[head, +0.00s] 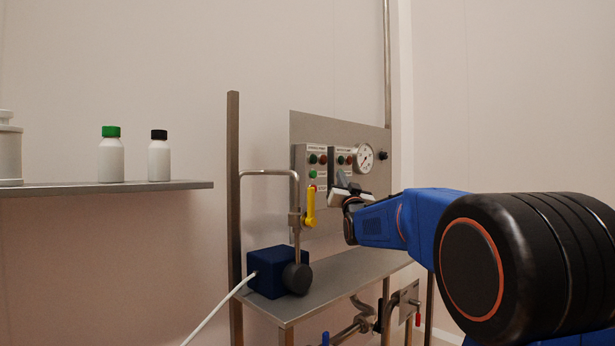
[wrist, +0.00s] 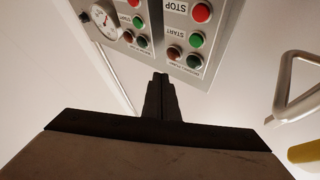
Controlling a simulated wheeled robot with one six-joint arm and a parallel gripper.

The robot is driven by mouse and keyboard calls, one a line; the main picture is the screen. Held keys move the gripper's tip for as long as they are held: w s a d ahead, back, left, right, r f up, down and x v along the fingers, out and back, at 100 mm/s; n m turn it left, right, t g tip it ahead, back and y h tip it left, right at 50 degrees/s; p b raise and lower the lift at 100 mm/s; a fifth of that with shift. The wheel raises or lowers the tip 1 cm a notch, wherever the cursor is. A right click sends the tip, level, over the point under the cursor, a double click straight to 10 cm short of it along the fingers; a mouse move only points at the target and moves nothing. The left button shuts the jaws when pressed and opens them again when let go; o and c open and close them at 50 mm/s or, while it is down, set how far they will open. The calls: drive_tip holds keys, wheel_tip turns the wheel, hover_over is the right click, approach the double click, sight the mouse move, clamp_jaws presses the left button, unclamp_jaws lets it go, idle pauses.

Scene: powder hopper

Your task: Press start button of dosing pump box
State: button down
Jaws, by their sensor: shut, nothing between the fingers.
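Two grey control boxes are mounted on the metal panel. The START button also shows in the head view (head: 313,174). My gripper (wrist: 160,76) is shut and empty, its tips close to the gap between the boxes, apart from the button. It also shows in the head view (head: 341,180).
The second box (wrist: 122,12) has its own green START button (wrist: 137,21). A gauge (head: 363,157) is beside it.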

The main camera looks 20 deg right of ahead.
drive_tip(key=shift+w+r, duration=0.1)
idle(0.3)
approach(314, 174)
drive_tip(key=w+d+r, duration=0.3)
drive_tip(key=shift+w+d+r, duration=0.3)
drive_tip(key=shift+w, duration=0.05)
drive_tip(key=shift+w, duration=0.15)
idle(2.0)
drive_tip(key=shift+w+a, duration=0.15)
drive_tip(key=shift+w, duration=0.1)
drive_tip(key=shift+w+a, duration=0.15)
drive_tip(key=shift+w, duration=0.25)
idle(1.2)
drive_tip(key=shift+s, duration=0.7)
drive_tip(key=shift+d, duration=0.2)
